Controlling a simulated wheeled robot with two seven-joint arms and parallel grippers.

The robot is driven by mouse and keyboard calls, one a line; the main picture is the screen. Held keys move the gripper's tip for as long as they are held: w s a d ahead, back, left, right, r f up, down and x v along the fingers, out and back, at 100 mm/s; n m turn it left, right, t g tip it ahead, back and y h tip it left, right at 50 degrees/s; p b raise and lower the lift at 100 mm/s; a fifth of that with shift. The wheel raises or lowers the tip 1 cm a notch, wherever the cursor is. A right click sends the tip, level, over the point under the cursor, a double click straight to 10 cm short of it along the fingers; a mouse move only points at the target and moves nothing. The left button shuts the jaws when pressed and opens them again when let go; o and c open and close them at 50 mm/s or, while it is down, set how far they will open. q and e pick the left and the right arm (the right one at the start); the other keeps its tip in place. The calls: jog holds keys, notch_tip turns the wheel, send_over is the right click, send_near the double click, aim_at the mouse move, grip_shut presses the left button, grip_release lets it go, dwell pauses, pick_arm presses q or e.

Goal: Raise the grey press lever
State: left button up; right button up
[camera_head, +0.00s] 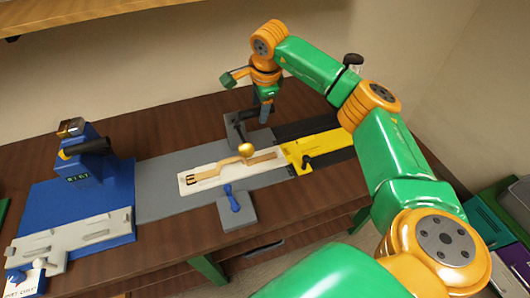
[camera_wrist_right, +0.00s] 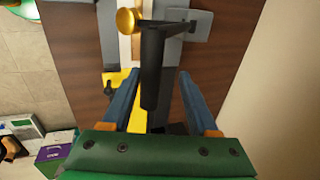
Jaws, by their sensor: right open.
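The grey press lever (camera_wrist_right: 152,65) is a dark bar with a thick grip, seen in the right wrist view. A gold press knob (camera_wrist_right: 128,20) is beside its far end. In the head view the gold knob (camera_head: 246,150) is above the pale strap (camera_head: 232,165), and the arm partly hides the lever. My right gripper (camera_wrist_right: 160,73) is open, with its blue fingers on either side of the lever grip and visible gaps to it. In the head view my right gripper (camera_head: 265,108) is at the back of the press. My left gripper is out of view.
A white tray (camera_head: 190,187) holds the strap on a grey plate. A yellow block (camera_head: 325,146) is to the right of it. A blue station (camera_head: 80,205) with a display is on the left. A blue-handled clamp (camera_head: 232,198) is in front. Bare wooden table (camera_head: 165,230) shows at front.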

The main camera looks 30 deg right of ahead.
jog(key=shift+v, duration=2.6)
jog(key=shift+f, duration=0.1)
